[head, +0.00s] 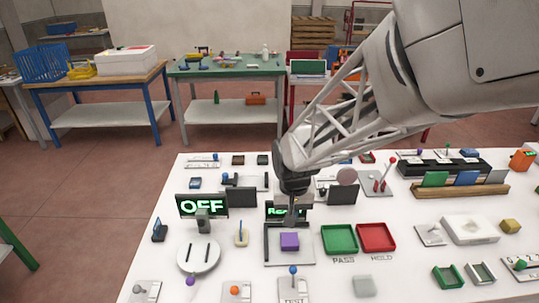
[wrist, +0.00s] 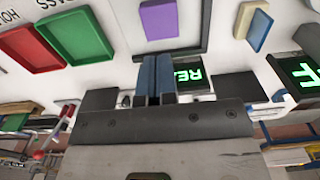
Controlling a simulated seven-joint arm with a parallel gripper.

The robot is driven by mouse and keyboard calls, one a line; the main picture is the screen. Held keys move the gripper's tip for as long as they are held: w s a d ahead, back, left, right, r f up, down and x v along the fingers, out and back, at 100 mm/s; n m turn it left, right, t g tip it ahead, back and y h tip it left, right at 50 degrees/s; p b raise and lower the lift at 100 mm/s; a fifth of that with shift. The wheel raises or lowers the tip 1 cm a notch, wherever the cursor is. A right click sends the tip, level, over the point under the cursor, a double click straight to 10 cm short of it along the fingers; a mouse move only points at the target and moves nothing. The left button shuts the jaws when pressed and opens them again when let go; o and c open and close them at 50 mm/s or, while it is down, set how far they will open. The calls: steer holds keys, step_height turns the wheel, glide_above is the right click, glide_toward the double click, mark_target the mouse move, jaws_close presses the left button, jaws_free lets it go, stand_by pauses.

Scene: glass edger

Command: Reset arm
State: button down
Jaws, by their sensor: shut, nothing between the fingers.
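My gripper (head: 291,213) hangs over the white table in front of a small screen with green "Rea..." text (head: 276,211), which it partly covers. In the wrist view the two blue-grey fingers (wrist: 155,78) are together with nothing between them. A purple block (head: 289,241) sits on a grey plate with a dark frame (head: 268,259), just in front of the gripper and apart from it. The purple block also shows in the wrist view (wrist: 159,18), beyond the fingertips.
A green PASS tray (head: 339,253) and a red HOLD tray (head: 376,250) lie to the right. An "OFF" screen (head: 202,205) and a round white device (head: 198,256) stand to the left. A TEST lever (head: 293,284) is in front. Red-knobbed lever (head: 385,175) stands behind right.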

steer(key=s+d+r+t, duration=0.1)
steer(key=s+d+r, duration=0.4)
steer(key=s+r, duration=0.2)
steer(key=s+d+r+t, duration=0.1)
steer(key=s+d+r, duration=0.5)
steer(key=s, duration=0.6)
steer(key=shift+r+t, duration=0.3)
steer(key=shift+r, duration=0.35)
steer(key=c, duration=1.8)
jaws_free()
steer(key=o, duration=1.5)
